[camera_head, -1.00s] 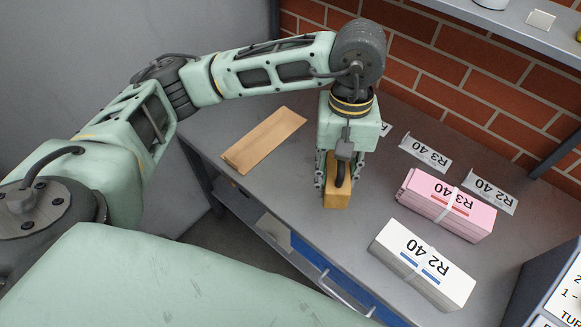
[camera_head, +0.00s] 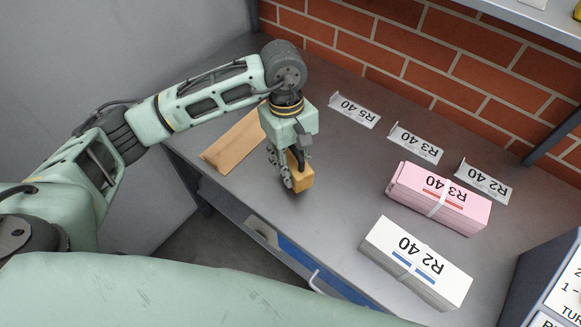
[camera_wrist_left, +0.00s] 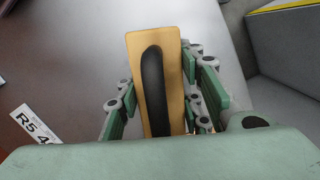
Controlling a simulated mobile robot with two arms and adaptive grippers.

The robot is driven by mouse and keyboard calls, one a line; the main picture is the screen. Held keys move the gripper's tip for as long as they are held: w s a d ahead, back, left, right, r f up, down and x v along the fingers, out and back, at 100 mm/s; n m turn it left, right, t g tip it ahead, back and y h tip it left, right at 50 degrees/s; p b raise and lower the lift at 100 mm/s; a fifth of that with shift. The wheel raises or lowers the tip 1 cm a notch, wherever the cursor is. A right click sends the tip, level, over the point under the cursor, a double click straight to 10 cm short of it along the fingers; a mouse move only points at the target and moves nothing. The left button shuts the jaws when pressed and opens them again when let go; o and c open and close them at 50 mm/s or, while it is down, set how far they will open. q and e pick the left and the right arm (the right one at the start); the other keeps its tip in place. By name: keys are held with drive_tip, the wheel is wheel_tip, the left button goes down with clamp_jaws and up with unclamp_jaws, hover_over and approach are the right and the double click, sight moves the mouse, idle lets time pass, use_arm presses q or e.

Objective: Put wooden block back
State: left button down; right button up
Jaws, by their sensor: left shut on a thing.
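The wooden block (camera_head: 302,180) is tan with a black handle on top. My left gripper (camera_head: 291,170) is shut on it and points down over the grey table (camera_head: 335,175). In the left wrist view the block (camera_wrist_left: 133,60) and its black handle (camera_wrist_left: 154,90) sit between the fingers of my left gripper (camera_wrist_left: 155,100). Whether the block touches the table is hard to tell. My right gripper is not in view.
A pink bundle (camera_head: 436,199) and a white bundle (camera_head: 415,262) of papers, both strapped, lie on the right. Labels R5 40 (camera_head: 354,110), R3 40 (camera_head: 415,144) and R2 40 (camera_head: 484,181) stand along the back. A brick wall (camera_head: 440,60) bounds the table behind.

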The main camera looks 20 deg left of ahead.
use_arm(q)
drive_tip(key=shift+w+a+f, duration=0.1)
drive_tip(key=shift+w+a, duration=0.05)
drive_tip(key=shift+a, duration=0.05)
drive_tip(key=shift+f, duration=0.25)
wheel_tip(320, 180, down, 3)
drive_tip(key=shift+f+p, duration=0.1)
drive_tip(key=shift+p, duration=0.5)
drive_tip(key=shift+f, duration=0.3)
drive_tip(key=c, duration=1.7)
unclamp_jaws()
drive_tip(key=shift+f+b, duration=0.1)
drive_tip(key=shift+b, duration=0.2)
drive_tip(key=o, duration=0.5)
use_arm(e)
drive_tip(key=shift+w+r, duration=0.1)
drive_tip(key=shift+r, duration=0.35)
